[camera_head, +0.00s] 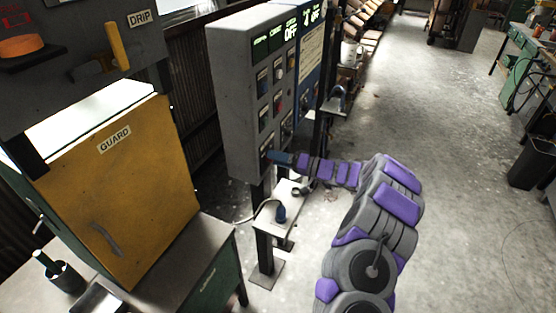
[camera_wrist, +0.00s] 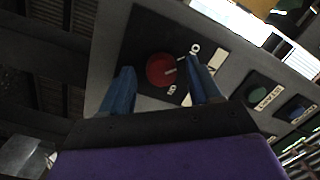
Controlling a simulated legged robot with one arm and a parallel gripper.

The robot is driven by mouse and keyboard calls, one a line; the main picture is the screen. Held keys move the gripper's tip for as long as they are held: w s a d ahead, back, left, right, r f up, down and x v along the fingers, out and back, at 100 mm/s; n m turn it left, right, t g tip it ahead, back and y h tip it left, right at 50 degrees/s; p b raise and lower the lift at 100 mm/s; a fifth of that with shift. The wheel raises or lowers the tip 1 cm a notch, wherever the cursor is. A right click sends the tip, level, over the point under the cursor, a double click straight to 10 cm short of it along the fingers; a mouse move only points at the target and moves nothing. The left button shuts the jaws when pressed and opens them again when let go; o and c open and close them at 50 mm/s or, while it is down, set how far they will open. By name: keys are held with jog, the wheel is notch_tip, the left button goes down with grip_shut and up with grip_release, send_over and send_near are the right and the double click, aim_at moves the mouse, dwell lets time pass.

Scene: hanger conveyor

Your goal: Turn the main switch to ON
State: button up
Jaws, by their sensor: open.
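The main switch is a round red knob (camera_wrist: 162,69) on a black plate in the wrist view. A pale line on it points right, between small white markings at its upper right and lower right, which I cannot read surely. My gripper (camera_wrist: 160,67) is open, one blue finger on each side of the knob; whether they touch it I cannot tell. In the head view my gripper (camera_head: 280,158) is at the lower part of the grey control cabinet (camera_head: 228,100), and the knob is not discernible there. Lit displays (camera_head: 291,32) on top read OFF.
Green and dark buttons (camera_wrist: 258,92) are right of the switch in the wrist view. A small stand (camera_head: 270,222) with a blue-handled item is below my arm. A yellow guard box (camera_head: 125,190) is at left. The floor at right is mostly clear.

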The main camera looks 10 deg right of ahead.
jog(key=c, duration=1)
jog(key=shift+c, duration=0.2)
jog(key=shift+s+f+m+t+p, duration=0.1)
jog(key=shift+m+t+p, duration=0.2)
jog(key=shift+m, duration=2.85)
jog(key=shift+s+f+m+t+p, duration=0.15)
jog(key=shift+m+t, duration=0.2)
jog(key=shift+m, duration=2.75)
jog(key=shift+w+m+t+p, duration=0.1)
jog(key=shift+m+t+p, duration=0.2)
jog(key=shift+m, duration=2.85)
